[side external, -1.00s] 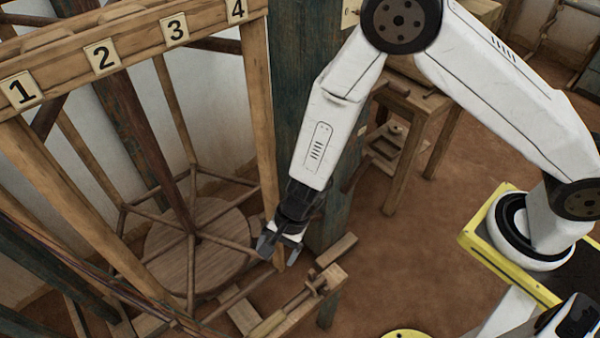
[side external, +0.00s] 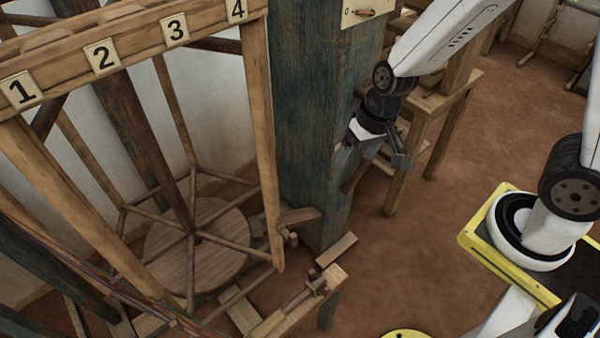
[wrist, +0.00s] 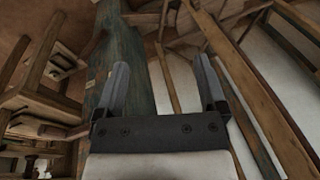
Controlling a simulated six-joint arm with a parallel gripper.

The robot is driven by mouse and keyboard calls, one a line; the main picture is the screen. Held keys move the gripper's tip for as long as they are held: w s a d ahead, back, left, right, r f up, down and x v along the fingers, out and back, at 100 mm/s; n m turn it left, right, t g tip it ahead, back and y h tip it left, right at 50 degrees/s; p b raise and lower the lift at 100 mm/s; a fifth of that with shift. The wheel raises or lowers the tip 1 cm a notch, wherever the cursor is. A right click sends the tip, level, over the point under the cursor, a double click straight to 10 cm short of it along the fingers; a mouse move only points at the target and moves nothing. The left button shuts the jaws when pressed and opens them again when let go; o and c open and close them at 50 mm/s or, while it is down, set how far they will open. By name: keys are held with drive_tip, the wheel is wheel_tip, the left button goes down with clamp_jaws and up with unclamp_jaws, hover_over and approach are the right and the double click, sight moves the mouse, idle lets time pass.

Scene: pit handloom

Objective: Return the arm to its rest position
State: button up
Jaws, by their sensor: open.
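My gripper (side external: 374,152) hangs in the air in the side external view, in front of the blue-green wooden post (side external: 312,130) and left of a wooden stool. Its jaws are apart with nothing between them. In the wrist view my gripper (wrist: 162,88) also shows open and empty, its two grey fingers pointing up the picture, with the post (wrist: 125,65) behind the left finger. My arm reaches up and to the right from the gripper toward its yellow-edged base. Part of the arm is outside the top of the side external view.
The wooden loom frame (side external: 135,52) with plates numbered 1 to 4 stands at the left. A round wooden disc (side external: 215,245) lies low inside it. A wooden stool (side external: 425,125) stands behind the gripper. The brown floor (side external: 410,255) between post and base is largely clear.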

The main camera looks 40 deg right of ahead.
drive_tip(key=s+d+r+n+t+h, duration=0.1)
drive_tip(key=s+d+r+n, duration=0.1)
drive_tip(key=d, duration=0.4)
drive_tip(key=shift+s+d+r+n+h, duration=0.3)
drive_tip(key=shift+s+r+h, duration=0.15)
drive_tip(key=shift+r, duration=0.25)
idle(0.9)
